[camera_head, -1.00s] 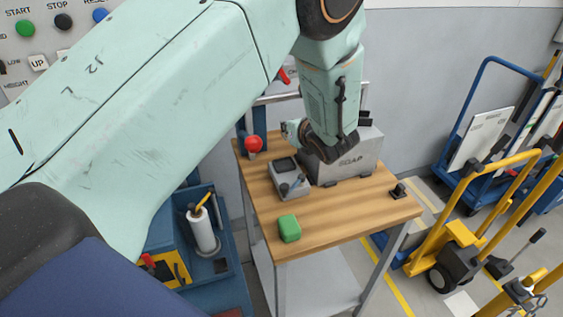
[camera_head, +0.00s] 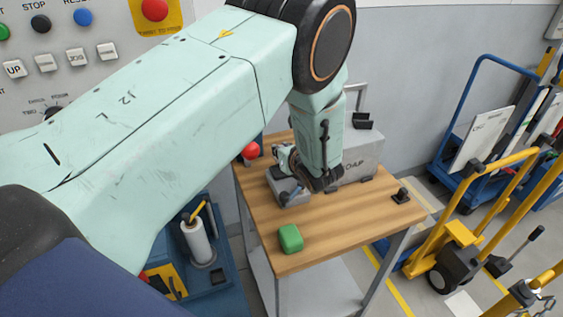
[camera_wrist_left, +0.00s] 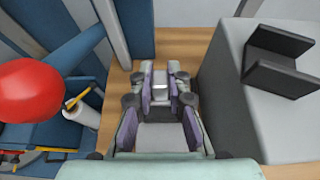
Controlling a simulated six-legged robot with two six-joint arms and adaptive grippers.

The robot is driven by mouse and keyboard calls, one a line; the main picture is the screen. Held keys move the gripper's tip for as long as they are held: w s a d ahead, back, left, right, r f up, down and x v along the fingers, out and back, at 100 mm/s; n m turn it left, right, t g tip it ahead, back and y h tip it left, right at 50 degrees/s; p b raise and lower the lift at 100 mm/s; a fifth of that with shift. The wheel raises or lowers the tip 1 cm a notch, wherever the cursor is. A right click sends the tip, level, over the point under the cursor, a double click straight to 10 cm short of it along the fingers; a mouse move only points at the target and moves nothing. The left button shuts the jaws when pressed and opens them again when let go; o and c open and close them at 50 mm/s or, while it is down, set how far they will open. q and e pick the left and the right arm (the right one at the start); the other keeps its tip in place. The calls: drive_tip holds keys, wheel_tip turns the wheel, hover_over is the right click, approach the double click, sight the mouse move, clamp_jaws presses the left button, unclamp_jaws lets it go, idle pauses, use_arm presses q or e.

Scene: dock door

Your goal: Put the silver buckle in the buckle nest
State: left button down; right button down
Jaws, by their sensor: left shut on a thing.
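My left gripper (camera_head: 284,160) shows beside the small grey box in the head view, partly hidden by its own wrist. In the left wrist view its fingers (camera_wrist_left: 160,85) are shut on a small silver piece, the silver buckle (camera_wrist_left: 160,92). The small grey box (camera_head: 294,199) on the wooden table has a dark top and a blue-handled part; my gripper and wrist now cover much of it. I cannot tell for sure whether it is the buckle nest. My right gripper is not in view.
A large grey case (camera_head: 362,160) with a dark bracket (camera_wrist_left: 277,60) stands right of my wrist. A red knob (camera_head: 251,151) is at the table's left edge. A green block (camera_head: 290,238) and small black piece (camera_head: 401,195) lie on the table (camera_head: 345,225); its front middle is clear.

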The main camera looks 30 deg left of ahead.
use_arm(q)
drive_tip(key=f, duration=0.4)
drive_tip(key=shift+w+a+f, duration=0.1)
drive_tip(key=shift+w+f, duration=0.2)
drive_tip(key=shift+f, duration=0.05)
drive_tip(key=shift+s, duration=0.3)
drive_tip(key=shift+w+f, duration=0.1)
drive_tip(key=c, duration=1.6)
unclamp_jaws()
drive_tip(key=shift+w+a+f, duration=0.1)
drive_tip(key=shift+w+f, duration=0.1)
drive_tip(key=shift+o, duration=1.4)
drive_tip(key=shift+s+r, duration=0.2)
drive_tip(key=shift+r, duration=0.05)
drive_tip(key=shift+w, duration=0.2)
